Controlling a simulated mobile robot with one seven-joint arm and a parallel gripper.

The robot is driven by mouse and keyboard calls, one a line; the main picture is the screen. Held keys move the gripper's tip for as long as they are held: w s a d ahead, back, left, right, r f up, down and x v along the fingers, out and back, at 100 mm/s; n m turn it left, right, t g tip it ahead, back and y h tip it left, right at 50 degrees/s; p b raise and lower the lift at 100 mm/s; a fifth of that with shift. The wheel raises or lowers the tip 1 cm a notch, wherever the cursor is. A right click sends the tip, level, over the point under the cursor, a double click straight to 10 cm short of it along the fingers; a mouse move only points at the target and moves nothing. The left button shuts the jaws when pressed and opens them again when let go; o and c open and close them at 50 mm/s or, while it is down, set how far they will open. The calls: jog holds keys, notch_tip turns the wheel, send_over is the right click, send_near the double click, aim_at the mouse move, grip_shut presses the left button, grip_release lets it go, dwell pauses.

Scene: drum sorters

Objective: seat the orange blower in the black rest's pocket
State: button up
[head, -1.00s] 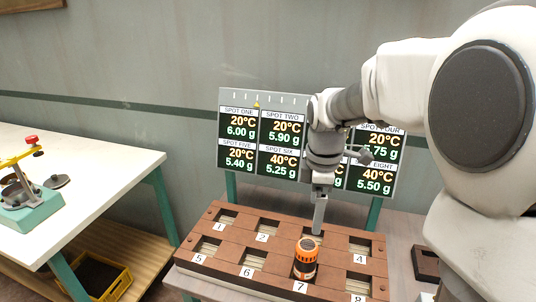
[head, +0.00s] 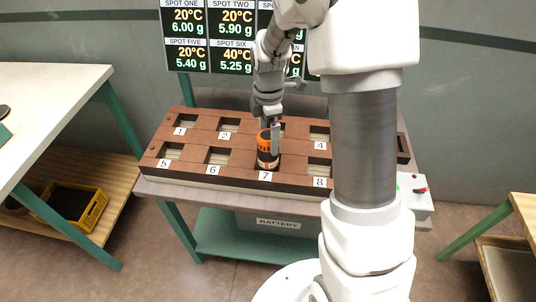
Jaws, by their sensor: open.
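An orange and black cylinder (head: 264,150) stands upright at spot 7 of the brown numbered board. I cannot tell whether it is the orange blower; no other orange thing shows. My gripper (head: 270,132) points down at the cylinder, with its open fingers at the cylinder's upper part. One finger shows in front of its right side; the other is hard to make out, and contact cannot be told. A dark, hollow frame (head: 403,150) shows at the board's right end, partly behind my arm. I cannot tell whether it is the black rest.
The brown board (head: 195,150) has several numbered pockets; spot 3 is mostly hidden. A display panel (head: 187,62) stands behind it. A grey box with a red switch (head: 420,190) is at the right. A white table (head: 60,100) and yellow crate (head: 88,212) are left.

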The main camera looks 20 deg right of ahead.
aim_at(268, 151)
jog(key=f, duration=0.4)
jog(key=shift+s+a+f, duration=0.15)
jog(key=shift+s+f, duration=0.2)
jog(key=shift+f, duration=0.55)
jog(key=shift+w+r, duration=0.1)
grip_shut()
